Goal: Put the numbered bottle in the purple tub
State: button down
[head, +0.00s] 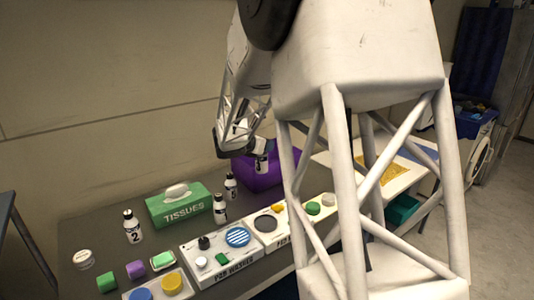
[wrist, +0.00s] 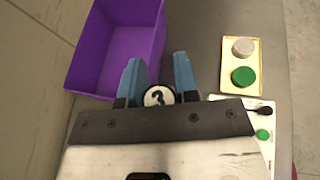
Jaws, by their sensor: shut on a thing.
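My gripper (wrist: 159,85) is shut on a small bottle (wrist: 158,96), with blue fingers on either side of it. Its dark round top shows a white disc with a 3. In the head view the held bottle (head: 261,166) is white with a dark label, upright, against the purple tub (head: 240,172). The tub (wrist: 82,48) is open and looks empty in the wrist view; the bottle shows just outside its near rim. Three other white bottles stand on the table: one marked 2 (head: 132,228), one in the middle (head: 220,209) and one further back (head: 231,186).
A green tissue box (head: 180,208) stands left of the tub. Panels with knobs and buttons (head: 220,258), coloured blocks (head: 135,269) and a round tin (head: 83,258) line the table's front. My arm hides part of the right side.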

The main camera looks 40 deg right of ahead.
jog(key=w+d+r, duration=0.1)
jog(key=w+d, duration=1.3)
jog(key=w, duration=0.2)
jog(key=shift+d+f, duration=0.2)
jog(key=shift+f, duration=2.3)
notch_tip(320, 180, down, 6)
jog(key=shift+f, duration=0.15)
jog(key=shift+f, duration=1.85)
jog(key=shift+f, duration=0.15)
